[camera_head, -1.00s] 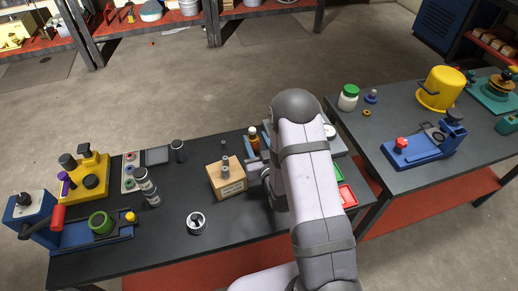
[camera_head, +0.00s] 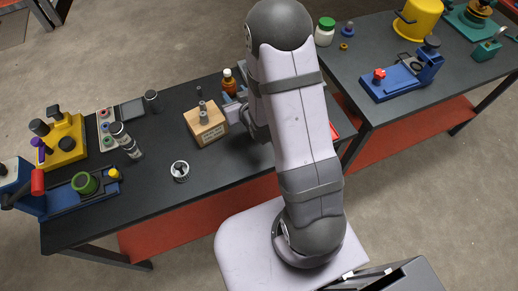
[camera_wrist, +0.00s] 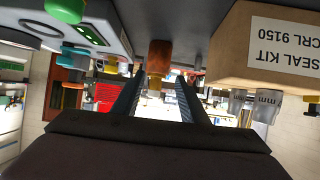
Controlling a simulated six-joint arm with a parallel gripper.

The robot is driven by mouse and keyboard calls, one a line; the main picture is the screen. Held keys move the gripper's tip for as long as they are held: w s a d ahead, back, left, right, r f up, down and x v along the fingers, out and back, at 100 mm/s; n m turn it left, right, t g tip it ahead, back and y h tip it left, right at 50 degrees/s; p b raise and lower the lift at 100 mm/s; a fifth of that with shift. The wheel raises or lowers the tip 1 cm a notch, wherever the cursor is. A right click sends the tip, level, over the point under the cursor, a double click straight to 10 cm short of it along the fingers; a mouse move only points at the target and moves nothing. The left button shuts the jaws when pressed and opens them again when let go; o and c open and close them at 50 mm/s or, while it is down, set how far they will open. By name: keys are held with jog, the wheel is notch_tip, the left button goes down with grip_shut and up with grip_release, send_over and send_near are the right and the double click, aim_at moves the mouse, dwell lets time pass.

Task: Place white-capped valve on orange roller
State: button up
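An upright orange-brown cylinder with a pale top (camera_head: 229,82) stands behind the wooden box; it may be the orange roller, but I cannot tell for sure. In the wrist view, where the scene is upside down, an orange-brown body (camera_wrist: 159,58) shows ahead between the fingers, apart from them. My gripper (camera_wrist: 158,88) is open and empty, with its two dark fingers spread. In the head view it is mostly hidden by my arm, at the right of the box. I cannot clearly pick out a white-capped valve; a silver cup-like part (camera_head: 180,171) stands on the dark table.
The box labelled SEAL KIT (camera_wrist: 262,45) stands close to my gripper, with grey cylindrical parts on top. A grey device with a green display (camera_wrist: 68,38) is on the other side. A yellow fixture (camera_head: 62,143) and a blue fixture (camera_head: 62,195) stand at the left.

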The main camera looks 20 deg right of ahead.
jog(key=s+g, duration=0.3)
jog(key=s, duration=0.2)
jog(key=s+a+g, duration=0.1)
jog(key=s+g, duration=0.1)
jog(key=s, duration=0.1)
jog(key=shift+s+r+g, duration=0.15)
jog(key=shift+r+g, duration=0.05)
jog(key=shift+g, duration=0.1)
jog(key=s+r+g, duration=0.2)
jog(key=s+g, duration=0.1)
jog(key=s, duration=0.6)
jog(key=s+a+r+g, duration=0.1)
jog(key=s+r+g, duration=0.1)
jog(key=s, duration=0.6)
jog(key=shift+s+a+r+g, duration=0.3)
jog(key=shift+s+r+g, duration=0.1)
jog(key=shift+g, duration=0.5)
